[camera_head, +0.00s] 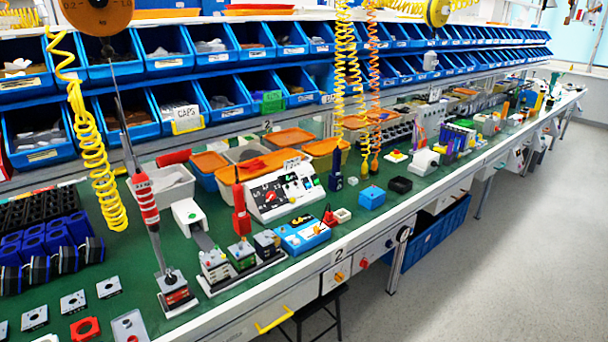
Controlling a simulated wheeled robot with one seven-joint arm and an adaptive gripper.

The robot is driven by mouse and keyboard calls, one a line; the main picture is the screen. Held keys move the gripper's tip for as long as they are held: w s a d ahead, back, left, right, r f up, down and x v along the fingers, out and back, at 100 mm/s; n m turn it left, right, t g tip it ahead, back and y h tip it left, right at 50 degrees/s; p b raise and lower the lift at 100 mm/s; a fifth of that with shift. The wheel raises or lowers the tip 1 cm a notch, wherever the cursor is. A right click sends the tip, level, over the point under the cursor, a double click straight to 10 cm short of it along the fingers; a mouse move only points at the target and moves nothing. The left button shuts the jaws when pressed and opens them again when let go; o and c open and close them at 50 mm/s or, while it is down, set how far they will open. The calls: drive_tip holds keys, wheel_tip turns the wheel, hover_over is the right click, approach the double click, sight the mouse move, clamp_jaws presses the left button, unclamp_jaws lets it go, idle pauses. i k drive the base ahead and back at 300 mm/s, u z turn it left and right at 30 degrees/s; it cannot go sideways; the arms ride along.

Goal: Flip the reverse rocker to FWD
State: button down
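My gripper is not in view. A white sloped control box (284,192) stands on the green bench top, near the middle of the picture. I cannot tell which control is the reverse rocker, nor read any FWD mark.
Red screwdrivers (146,205) and yellow coiled hoses (92,150) hang over the bench. Small fixtures (214,265) stand along its front edge. Blue bins (165,50) line the back. A yellow handle (274,320) juts out in front. The grey floor (500,240) at right is clear.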

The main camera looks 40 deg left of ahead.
sight(307, 184)
drive_tip(key=u, duration=0.65)
drive_tip(key=i, duration=0.8)
drive_tip(key=u, duration=0.85)
